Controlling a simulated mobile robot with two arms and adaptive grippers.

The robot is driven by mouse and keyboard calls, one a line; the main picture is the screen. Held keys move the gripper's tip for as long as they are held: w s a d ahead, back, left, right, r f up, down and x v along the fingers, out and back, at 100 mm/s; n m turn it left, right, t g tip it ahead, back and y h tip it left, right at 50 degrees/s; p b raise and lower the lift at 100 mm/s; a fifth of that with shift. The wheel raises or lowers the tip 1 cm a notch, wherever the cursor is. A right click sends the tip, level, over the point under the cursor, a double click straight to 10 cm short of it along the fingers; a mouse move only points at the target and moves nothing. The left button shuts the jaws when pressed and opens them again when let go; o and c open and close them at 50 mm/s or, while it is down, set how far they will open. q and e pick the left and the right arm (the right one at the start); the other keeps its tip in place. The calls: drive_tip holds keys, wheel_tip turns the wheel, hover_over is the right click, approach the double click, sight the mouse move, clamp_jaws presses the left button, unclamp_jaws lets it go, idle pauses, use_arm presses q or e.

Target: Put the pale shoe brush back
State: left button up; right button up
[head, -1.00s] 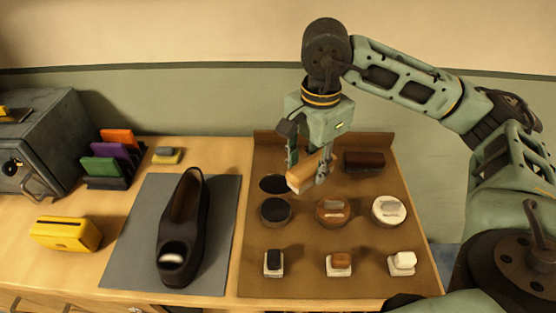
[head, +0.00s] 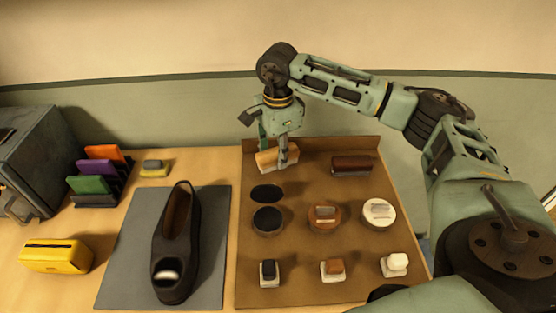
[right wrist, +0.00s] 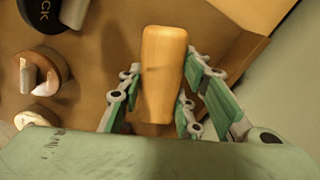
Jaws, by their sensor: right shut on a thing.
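The pale shoe brush (head: 267,161) has a light wooden back and is at the back left of the brown tray (head: 300,188), near its rear wall. My right gripper (head: 277,162) points down and is shut on it. In the right wrist view the brush (right wrist: 162,75) sits between both fingers (right wrist: 158,98). I cannot tell whether its underside touches the tray. A dark red-brown brush (head: 351,165) lies to its right. My left gripper is not in view.
A black lid (head: 267,193) lies just in front of the brush. Tins in black (head: 267,221), brown (head: 324,217) and white (head: 379,213) stand nearer, with small daubers in front. A dark shoe (head: 176,245) rests on a grey mat (head: 121,270) to the left.

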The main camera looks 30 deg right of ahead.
wheel_tip(320, 180, down, 3)
drive_tip(key=shift+s+f+p, duration=0.1)
drive_tip(key=shift+f+p, duration=0.1)
drive_tip(key=shift+p, duration=0.3)
drive_tip(key=shift+f, duration=0.1)
drive_tip(key=shift+f+b, duration=0.25)
drive_tip(key=shift+b, duration=0.05)
drive_tip(key=o, duration=1.1)
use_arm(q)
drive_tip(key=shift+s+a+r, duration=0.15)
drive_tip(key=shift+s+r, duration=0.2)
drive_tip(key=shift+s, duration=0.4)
use_arm(e)
drive_tip(key=shift+r, duration=0.1)
drive_tip(key=shift+r+p, duration=0.25)
drive_tip(key=shift+p, duration=0.1)
drive_tip(key=shift+r, duration=0.25)
use_arm(q)
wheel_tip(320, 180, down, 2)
drive_tip(key=b, duration=0.3)
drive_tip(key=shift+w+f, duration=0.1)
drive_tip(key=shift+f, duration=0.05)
use_arm(e)
wheel_tip(320, 180, up, 11)
drive_tip(key=shift+r, duration=0.15)
